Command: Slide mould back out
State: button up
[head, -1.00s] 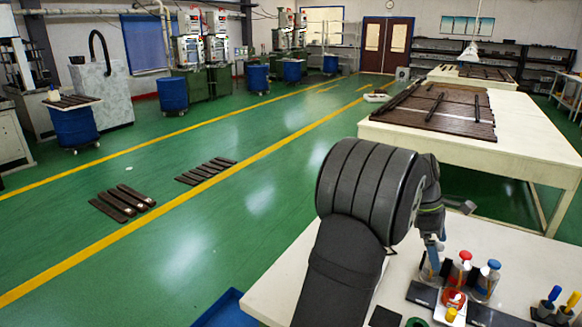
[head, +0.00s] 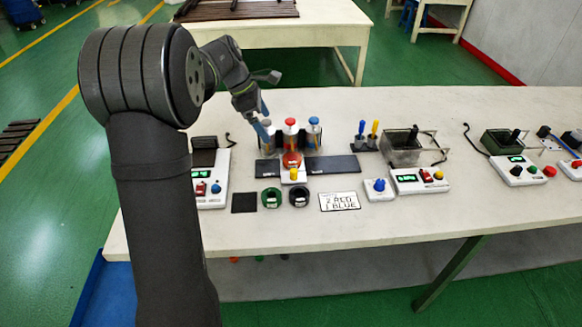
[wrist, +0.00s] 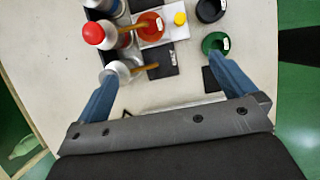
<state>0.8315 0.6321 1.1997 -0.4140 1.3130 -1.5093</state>
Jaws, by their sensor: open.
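A round red-orange mould (head: 291,160) sits on a white scale (head: 293,175) with a yellow knob, in front of the red-capped bottle (head: 290,132). In the wrist view, the mould (wrist: 151,25) lies under that bottle's tan nozzle. My gripper (head: 264,114) is by the left bottle (head: 266,136). In the wrist view, my gripper (wrist: 162,66) has its blue fingers wide apart, with nothing held between them. The left finger is close to the left bottle (wrist: 118,70); whether they touch is unclear. The mould is beyond the fingertips.
A blue-capped bottle (head: 314,132) stands right of the red-capped one. Black plates (head: 334,165) flank the scale. Green (head: 271,197) and black (head: 299,197) round moulds lie in front, beside a card (head: 339,201) reading "2 RED 1 BLUE". Control boxes (head: 419,181) stand to the right.

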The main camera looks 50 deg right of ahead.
jog(key=shift+s+m, duration=0.2)
jog(key=shift+m, duration=0.1)
jog(key=c, duration=0.6)
jog(key=s+m, duration=0.1)
jog(key=s+d+m+y, duration=0.1)
jog(key=m, duration=0.1)
jog(key=shift+s+r+t, duration=0.15)
jog(key=shift+s+t, duration=0.1)
jog(key=shift+t, duration=0.05)
jog(key=c, duration=0.7)
jog(key=shift+o, duration=0.2)
jog(key=m+t+y, duration=0.2)
jog(key=m+t, duration=0.1)
jog(key=m, duration=0.9)
send_over(294, 170)
notch_tip(294, 170, down, 16)
jog(key=shift+r, duration=0.1)
grip_shut()
